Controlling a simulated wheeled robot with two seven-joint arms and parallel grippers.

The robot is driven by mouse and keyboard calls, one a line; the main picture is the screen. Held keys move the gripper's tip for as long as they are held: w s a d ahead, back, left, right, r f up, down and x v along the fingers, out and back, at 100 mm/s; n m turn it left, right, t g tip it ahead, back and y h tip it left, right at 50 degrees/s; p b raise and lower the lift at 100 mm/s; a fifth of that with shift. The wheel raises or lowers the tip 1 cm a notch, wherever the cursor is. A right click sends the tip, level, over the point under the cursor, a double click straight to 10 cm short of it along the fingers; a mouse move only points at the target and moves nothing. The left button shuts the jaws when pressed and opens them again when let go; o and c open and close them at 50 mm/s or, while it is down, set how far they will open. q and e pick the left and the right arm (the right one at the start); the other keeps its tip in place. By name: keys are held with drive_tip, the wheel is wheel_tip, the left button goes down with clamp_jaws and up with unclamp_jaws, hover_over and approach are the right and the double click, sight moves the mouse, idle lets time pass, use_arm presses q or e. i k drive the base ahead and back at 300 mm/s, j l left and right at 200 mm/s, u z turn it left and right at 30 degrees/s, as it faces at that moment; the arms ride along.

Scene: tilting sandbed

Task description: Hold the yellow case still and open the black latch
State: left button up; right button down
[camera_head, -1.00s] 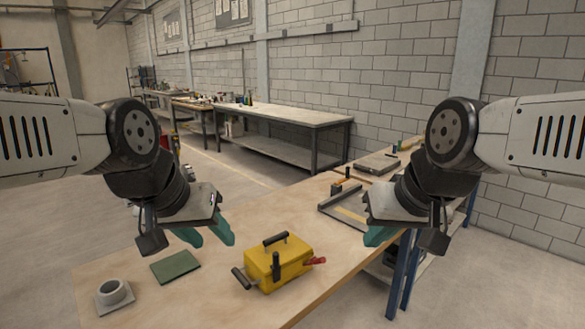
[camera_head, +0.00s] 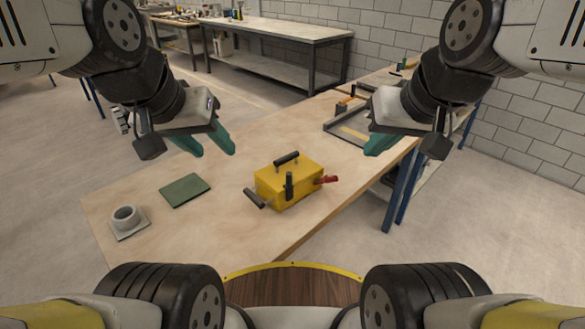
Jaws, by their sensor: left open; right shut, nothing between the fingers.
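The yellow case (camera_head: 272,188) stands on the wooden workbench, with a black handle on its top. A black upright latch (camera_head: 289,186) is on its front face. Another black handle (camera_head: 255,199) sticks out at its left side and a red one (camera_head: 328,180) at its right. My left gripper (camera_head: 208,146) is open and empty, up and to the left of the case. My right gripper (camera_head: 378,143) is shut and empty, up and to the right of it. Neither gripper touches the case.
On the workbench (camera_head: 240,240), a green mat (camera_head: 185,190) and a grey ring on a square plate (camera_head: 127,221) lie left of the case. A grey tray (camera_head: 343,128) lies behind it to the right. The bench's front edge is close to the case.

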sight(288, 185)
drive_tip(key=u, duration=0.7)
drive_tip(key=k+l+u, duration=0.15)
drive_tip(key=l, duration=0.25)
drive_tip(key=k+l+u, duration=0.1)
drive_tip(key=l, duration=0.3)
drive_tip(key=k+l+u, duration=0.15)
drive_tip(key=l, duration=0.2)
drive_tip(key=k+l+u, duration=0.15)
drive_tip(key=l, duration=0.25)
drive_tip(key=k+l, duration=0.15)
drive_tip(key=l, duration=0.2)
